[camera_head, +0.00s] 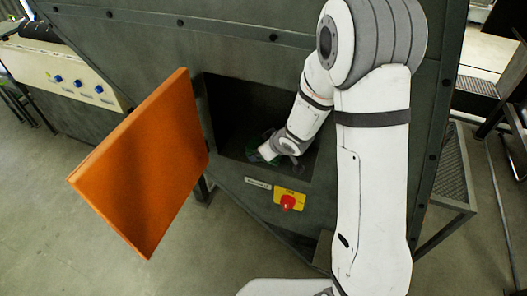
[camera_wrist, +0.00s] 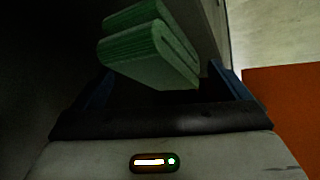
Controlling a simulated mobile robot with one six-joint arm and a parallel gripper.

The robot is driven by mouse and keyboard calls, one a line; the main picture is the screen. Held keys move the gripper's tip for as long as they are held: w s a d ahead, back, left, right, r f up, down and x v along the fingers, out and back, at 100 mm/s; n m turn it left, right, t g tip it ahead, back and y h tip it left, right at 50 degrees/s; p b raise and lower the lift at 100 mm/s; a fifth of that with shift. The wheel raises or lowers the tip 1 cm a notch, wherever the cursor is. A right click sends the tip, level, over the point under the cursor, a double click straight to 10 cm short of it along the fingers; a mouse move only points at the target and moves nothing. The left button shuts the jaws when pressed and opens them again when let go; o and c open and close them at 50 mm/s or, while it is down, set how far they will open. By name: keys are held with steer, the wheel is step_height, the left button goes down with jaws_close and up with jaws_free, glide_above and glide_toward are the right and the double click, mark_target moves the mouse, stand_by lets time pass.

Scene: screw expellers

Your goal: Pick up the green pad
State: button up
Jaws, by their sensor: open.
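In the wrist view a thick green pad (camera_wrist: 145,52) with a ribbed edge lies ahead of my gripper (camera_wrist: 166,76). A second green piece (camera_wrist: 133,16) shows just above it; I cannot tell whether the two are joined. My gripper's blue fingers stand apart, one on each side of the near end of the green pad, and they are open. I cannot tell whether they touch it. In the head view my gripper (camera_head: 268,152) is inside the dark opening of the machine. A sliver of green shows beside it, and most of the pad is hidden.
The opening (camera_head: 228,105) is a dark recess in the grey machine (camera_head: 160,40). Its orange door (camera_head: 150,165) stands open at the left. A red button (camera_head: 288,202) on a yellow plate sits below the opening. A light wall edge shows at the right in the wrist view.

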steer(key=shift+w+a+f, duration=0.1)
steer(key=shift+w+f, duration=0.05)
steer(key=shift+f, duration=0.1)
steer(key=shift+c, duration=0.4)
steer(key=c, duration=1)
